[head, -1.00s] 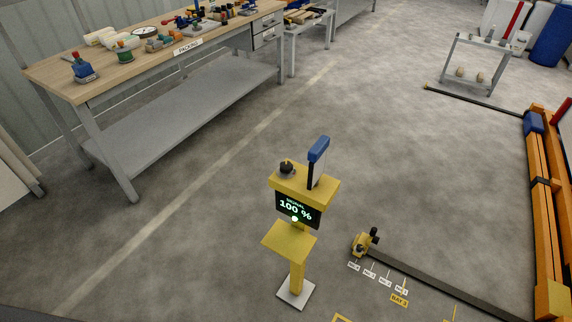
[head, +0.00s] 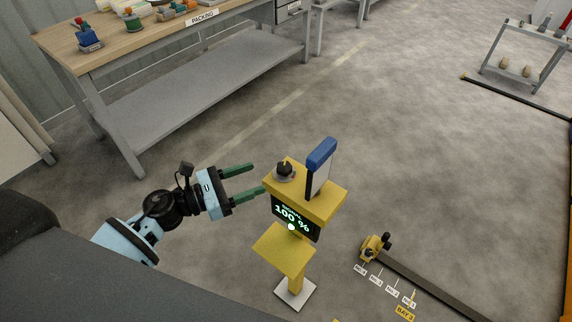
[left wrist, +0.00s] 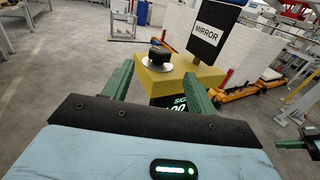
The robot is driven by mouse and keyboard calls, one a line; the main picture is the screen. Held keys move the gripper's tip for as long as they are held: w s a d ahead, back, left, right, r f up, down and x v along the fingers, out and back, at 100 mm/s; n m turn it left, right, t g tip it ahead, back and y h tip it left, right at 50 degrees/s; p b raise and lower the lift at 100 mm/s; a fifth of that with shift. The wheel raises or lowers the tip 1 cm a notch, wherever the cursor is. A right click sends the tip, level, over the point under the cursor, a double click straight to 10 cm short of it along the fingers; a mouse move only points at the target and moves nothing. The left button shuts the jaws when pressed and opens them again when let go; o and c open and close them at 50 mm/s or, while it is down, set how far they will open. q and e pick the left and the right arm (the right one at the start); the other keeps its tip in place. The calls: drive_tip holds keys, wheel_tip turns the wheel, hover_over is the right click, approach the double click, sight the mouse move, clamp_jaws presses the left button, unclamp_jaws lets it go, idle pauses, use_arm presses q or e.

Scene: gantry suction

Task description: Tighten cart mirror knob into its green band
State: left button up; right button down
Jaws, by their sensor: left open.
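The knob (head: 284,168) is a black cap on a pale grey round base, on top of a yellow stand (head: 322,202). It also shows in the left wrist view (left wrist: 157,55). No green band can be made out on it. A panel labelled MIRROR (left wrist: 205,33) stands upright beside it; its blue top (head: 322,153) shows in the head view. The stand's display (head: 293,217) reads 100 %. My left gripper (head: 258,178) is open and empty, its green fingers pointing at the knob from the left, apart from it. Green and dark parts (left wrist: 298,143) look like my right gripper, mostly cut off.
A packing bench (head: 200,92) with several small items stands at the back left. A yellow fitting (head: 374,247) with a dark bar lies on the floor to the right of the stand. A grey rack (head: 527,55) stands at the far right.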

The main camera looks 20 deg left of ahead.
sight(278, 168)
use_arm(q)
drive_tip(key=p+x, duration=0.1)
drive_tip(key=x, duration=0.5)
drive_tip(key=shift+r, duration=0.15)
drive_tip(key=shift+p+x, duration=0.3)
drive_tip(key=shift+x, duration=0.55)
drive_tip(key=shift+s, duration=0.1)
